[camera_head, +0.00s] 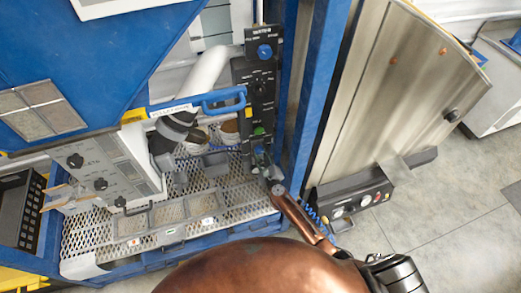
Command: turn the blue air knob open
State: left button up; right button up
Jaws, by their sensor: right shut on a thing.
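The black control panel (262,90) stands upright beside the blue post. It carries a blue knob (264,51) near its top, a green knob (259,131) lower down and another blue knob (259,149) near its bottom end. My right gripper (261,158) reaches up from below to this lower blue knob and is shut on it. The fingers partly hide the knob, so its exact angle cannot be read. The panel's lettering is too small to read. My left gripper is not in view.
A blue handle (224,100) sticks out left of the panel. A blue post (318,95) rises close on the right. A perforated metal tray (95,232) and a grey control box (113,170) lie to the left. Open floor (430,215) shows at right.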

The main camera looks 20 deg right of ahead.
jog(key=n+p, duration=0.2)
jog(key=n, duration=0.4)
jog(key=shift+n, duration=0.3)
jog(key=n+p, duration=0.1)
jog(key=n, duration=0.5)
jog(key=shift+n, duration=0.3)
jog(key=o, duration=1.2)
jog(key=shift+p, duration=0.3)
jog(key=shift+c, duration=0.2)
jog(key=shift+s, duration=0.2)
jog(key=s, duration=1.1)
jog(key=shift+s+d, duration=0.25)
jog(key=shift+s, duration=0.1)
